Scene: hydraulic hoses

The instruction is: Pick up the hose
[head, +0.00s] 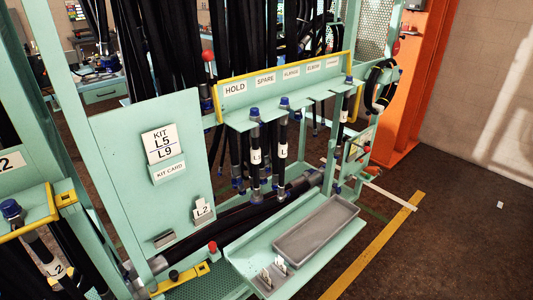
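Several black hoses hang from a green rack. Two labelled hoses with blue caps hang side by side under the labelled shelf, a left one (256,156) and a right one (283,150). Their white tags are only partly readable. Another hose (57,268) with an L2 tag hangs at the lower left, with a blue cap above it. Thick black hoses (255,217) lie low behind the tray. The single view does not show which hose is meant. Neither of my grippers is in view.
The shelf (240,122) carries HOLD and SPARE labels. A green panel (150,120) reads KIT L5 L9. An empty grey tray (315,228) sits on a lower green ledge (245,262). An orange post (415,90) stands right. Floor beyond the yellow line (375,245) is mostly clear.

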